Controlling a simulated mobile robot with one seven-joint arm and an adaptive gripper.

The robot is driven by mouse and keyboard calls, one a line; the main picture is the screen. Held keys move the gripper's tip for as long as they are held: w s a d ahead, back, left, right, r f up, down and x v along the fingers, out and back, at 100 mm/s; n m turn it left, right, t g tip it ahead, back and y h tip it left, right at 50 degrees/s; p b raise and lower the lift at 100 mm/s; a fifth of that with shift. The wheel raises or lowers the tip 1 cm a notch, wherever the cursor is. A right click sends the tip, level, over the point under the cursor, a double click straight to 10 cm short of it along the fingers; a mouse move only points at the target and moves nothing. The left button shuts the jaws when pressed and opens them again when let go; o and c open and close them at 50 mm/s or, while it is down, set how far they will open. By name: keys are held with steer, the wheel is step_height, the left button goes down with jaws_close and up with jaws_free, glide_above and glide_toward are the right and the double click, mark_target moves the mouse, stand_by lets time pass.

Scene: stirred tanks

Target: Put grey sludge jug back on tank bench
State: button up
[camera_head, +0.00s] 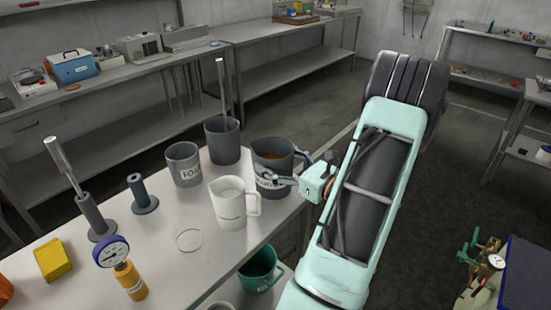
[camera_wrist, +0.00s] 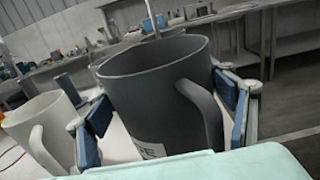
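The grey sludge jug (camera_head: 268,158) is upright at the right edge of the tank bench (camera_head: 165,225), with brown contents and a partly hidden white label. Its base is partly covered, so I cannot tell whether it touches the bench top. My gripper (camera_head: 285,178) reaches it from the right. In the wrist view, the jug (camera_wrist: 155,95) is between the blue finger pads of my gripper (camera_wrist: 165,103). One pad is against each side of its wall, and its handle faces the camera.
A white jug (camera_head: 228,205) stands close in front. A grey foam jug (camera_head: 184,165) and a grey jug with a rod (camera_head: 222,140) are to its left. A glass dish (camera_head: 189,241), gauge (camera_head: 112,252) and yellow block (camera_head: 52,259) are on the near bench. A green bucket (camera_head: 260,270) is below the edge.

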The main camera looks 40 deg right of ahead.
steer(key=o, duration=0.4)
steer(key=shift+r, duration=0.25)
steer(key=s, duration=0.8)
steer(key=s+d, duration=0.1)
steer(key=s, duration=0.3)
steer(key=shift+f, duration=0.1)
